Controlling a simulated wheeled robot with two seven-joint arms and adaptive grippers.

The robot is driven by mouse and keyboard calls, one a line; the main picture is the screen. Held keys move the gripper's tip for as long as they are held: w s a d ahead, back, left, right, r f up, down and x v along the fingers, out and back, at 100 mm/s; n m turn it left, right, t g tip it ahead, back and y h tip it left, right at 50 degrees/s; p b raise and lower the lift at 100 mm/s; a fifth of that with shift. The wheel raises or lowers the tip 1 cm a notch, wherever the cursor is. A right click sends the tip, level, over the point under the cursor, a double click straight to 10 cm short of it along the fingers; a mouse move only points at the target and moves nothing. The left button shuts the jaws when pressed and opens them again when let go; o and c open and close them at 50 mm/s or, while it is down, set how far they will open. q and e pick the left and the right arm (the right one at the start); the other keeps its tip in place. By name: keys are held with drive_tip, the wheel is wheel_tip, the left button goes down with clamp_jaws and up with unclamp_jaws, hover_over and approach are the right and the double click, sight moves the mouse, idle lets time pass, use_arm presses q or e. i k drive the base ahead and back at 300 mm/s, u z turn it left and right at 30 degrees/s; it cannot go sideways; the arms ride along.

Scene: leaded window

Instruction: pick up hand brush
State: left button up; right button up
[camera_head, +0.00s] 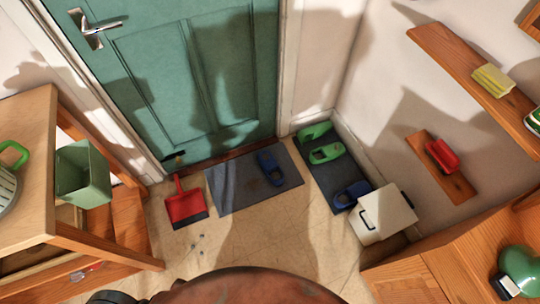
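I cannot clearly make out which thing is the hand brush. A red object (442,155) with a rounded, handle-like shape sits on a small wooden wall shelf at the right; it may be the brush, but its bristles are not clear. A red dustpan (185,207) with a dark front edge lies on the floor by the door. A small dark piece (174,156) shows at the foot of the door, just beyond the dustpan's handle; I cannot tell what it is. Neither of my grippers can be made out in the view.
A grey doormat (226,192) with a blue shoe and a dark mat with green and blue shoes lie ahead. A white box (383,214) stands right. Wooden furniture with a green bin (83,174) is left; a wooden cabinet (425,280) is right. Middle floor is mostly clear.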

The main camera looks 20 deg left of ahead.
sight(447, 160)
drive_tip(key=u, duration=0.8)
drive_tip(key=i, duration=1.15)
drive_tip(key=z, duration=1.1)
